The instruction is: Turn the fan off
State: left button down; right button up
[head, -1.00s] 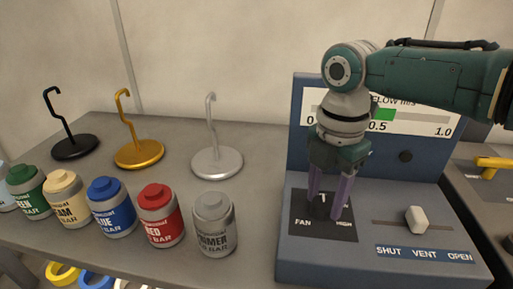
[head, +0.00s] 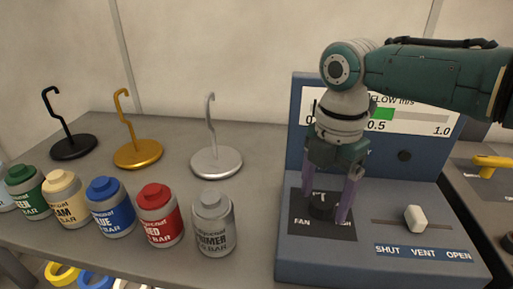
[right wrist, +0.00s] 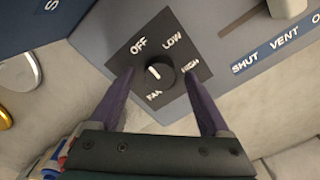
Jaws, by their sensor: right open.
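The fan knob (head: 321,206) is a round black dial on a dark plate (head: 340,229) marked FAN, on the blue control box. In the right wrist view the knob (right wrist: 162,76) shows a white pointer mark on its upper-left part, roughly toward the word OFF (right wrist: 138,45). LOW and HIGH stand to its right. My right gripper (head: 324,212) is open with its purple fingers on either side of the knob; the wrist view shows gaps between fingers (right wrist: 160,73) and knob. My left gripper is out of view.
A white slider (head: 415,218) sits by SHUT VENT OPEN, right of the fan plate. The flow gauge (head: 415,119) behind is partly hidden by my arm. Several paint cans, including a grey primer can (head: 213,225), and hook stands (head: 216,160) stand left on the grey table.

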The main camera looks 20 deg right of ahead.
aim_at(323, 201)
notch_tip(323, 201, up, 10)
jog(key=shift+p, duration=0.45)
jog(key=shift+f, duration=0.1)
jog(key=shift+m+y, duration=0.3)
jog(key=shift+m, duration=0.6)
jog(key=s+a+f, duration=0.1)
jog(key=a, duration=0.1)
jog(key=s+a+f, duration=0.3)
jog(key=a+f, duration=0.1)
jog(key=shift+s, duration=0.25)
jog(key=s+a+f+m+t+y, duration=0.1)
jog(key=s+a+f+m, duration=0.1)
jog(key=s+a+m, duration=0.25)
jog(key=s+d+r+m+t+h+p, duration=0.1)
jog(key=s+d+m, duration=0.1)
jog(key=s+m, duration=0.4)
jog(key=s+d+r+m+t, duration=0.2)
jog(key=s+d+m, duration=0.1)
jog(key=s+m, duration=0.4)
notch_tip(323, 201, up, 38)
jog(key=p, duration=3.8)
jog(key=shift+w+a+f, duration=0.25)
jog(key=shift+w+a, duration=0.15)
jog(key=shift+n, duration=0.25)
